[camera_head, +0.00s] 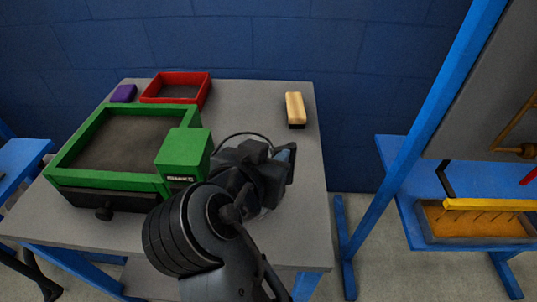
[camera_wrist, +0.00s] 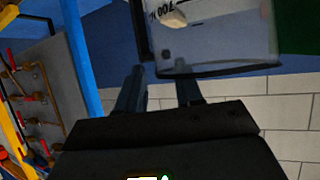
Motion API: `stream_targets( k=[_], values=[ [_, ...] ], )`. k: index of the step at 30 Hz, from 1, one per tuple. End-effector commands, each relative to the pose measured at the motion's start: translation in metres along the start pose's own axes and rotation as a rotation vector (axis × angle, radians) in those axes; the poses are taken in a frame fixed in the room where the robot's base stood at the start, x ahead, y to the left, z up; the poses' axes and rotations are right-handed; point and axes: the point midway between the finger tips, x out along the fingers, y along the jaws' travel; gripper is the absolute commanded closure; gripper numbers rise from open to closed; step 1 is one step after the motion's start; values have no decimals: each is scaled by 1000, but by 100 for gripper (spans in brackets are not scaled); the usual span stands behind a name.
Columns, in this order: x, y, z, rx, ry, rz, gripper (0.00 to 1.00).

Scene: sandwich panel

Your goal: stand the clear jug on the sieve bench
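The clear jug (camera_wrist: 225,50) fills the upper middle of the wrist view, with a dark handle (camera_wrist: 141,30) on its left side and inverted dark lettering on its wall. My gripper (camera_wrist: 162,80) has its two fingers apart, close to the jug's edge and handle, with a visible gap between them. In the head view my gripper (camera_head: 270,170) is over the right part of the grey-topped bench (camera_head: 245,100), which carries the green sieve box (camera_head: 185,155). There my arm mostly hides the jug. I cannot tell whether the jug touches the bench.
A red tray (camera_head: 205,90) and a purple block (camera_head: 123,93) sit at the bench's back left. A wooden brush (camera_head: 295,108) lies at the back right. A blue frame (camera_head: 400,150) with a sand tray (camera_head: 470,225) stands to the right. The back middle of the bench is clear.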

Motion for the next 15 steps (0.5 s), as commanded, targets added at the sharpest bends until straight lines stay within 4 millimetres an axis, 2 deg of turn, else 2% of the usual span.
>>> stream_targets(
  k=[5,15],
  values=[
    [-20,0,-1,1,1,-2,64],
    [-89,-1,-1,1,2,-4,64]
  ],
)
